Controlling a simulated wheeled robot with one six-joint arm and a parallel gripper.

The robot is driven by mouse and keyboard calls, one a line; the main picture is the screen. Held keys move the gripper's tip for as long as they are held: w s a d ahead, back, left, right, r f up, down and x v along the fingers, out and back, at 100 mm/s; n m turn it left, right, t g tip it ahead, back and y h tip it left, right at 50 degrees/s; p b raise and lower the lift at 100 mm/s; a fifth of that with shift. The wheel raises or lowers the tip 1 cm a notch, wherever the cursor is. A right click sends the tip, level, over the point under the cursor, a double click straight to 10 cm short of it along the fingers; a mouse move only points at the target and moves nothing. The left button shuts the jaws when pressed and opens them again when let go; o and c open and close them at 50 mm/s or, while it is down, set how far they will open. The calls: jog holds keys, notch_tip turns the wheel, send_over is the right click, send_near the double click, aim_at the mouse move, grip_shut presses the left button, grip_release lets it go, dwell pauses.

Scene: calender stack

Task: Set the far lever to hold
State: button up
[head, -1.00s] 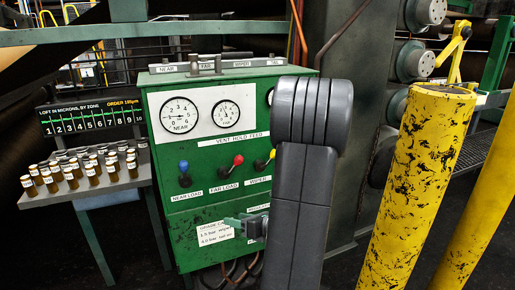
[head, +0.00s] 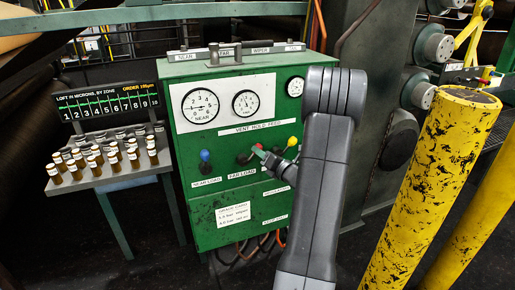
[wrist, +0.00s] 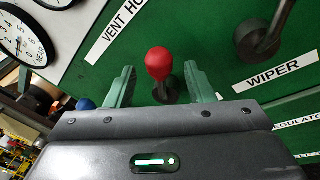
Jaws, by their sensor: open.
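The far lever, labelled FAR LOAD, has a red knob (head: 257,148) and leans up and to the right on the green panel (head: 215,236), under the strip reading VENT HOLD FEED. My gripper (head: 263,153) is at this lever, partly covering it in the head view. In the wrist view the red knob (wrist: 158,62) stands between the two green fingers of my gripper (wrist: 160,80), with a gap on each side. The fingers are open. The lever's dark base shows just below the knob.
The blue near-load lever (head: 205,157) is to the left and the yellow wiper lever (head: 292,142) close to the right. Gauges (head: 200,105) sit above. A table of small bottles (head: 104,180) stands left; a yellow post (head: 430,190) stands right of my arm.

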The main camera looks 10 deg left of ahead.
aim_at(253, 154)
jog(key=shift+x, duration=1.85)
grip_shut()
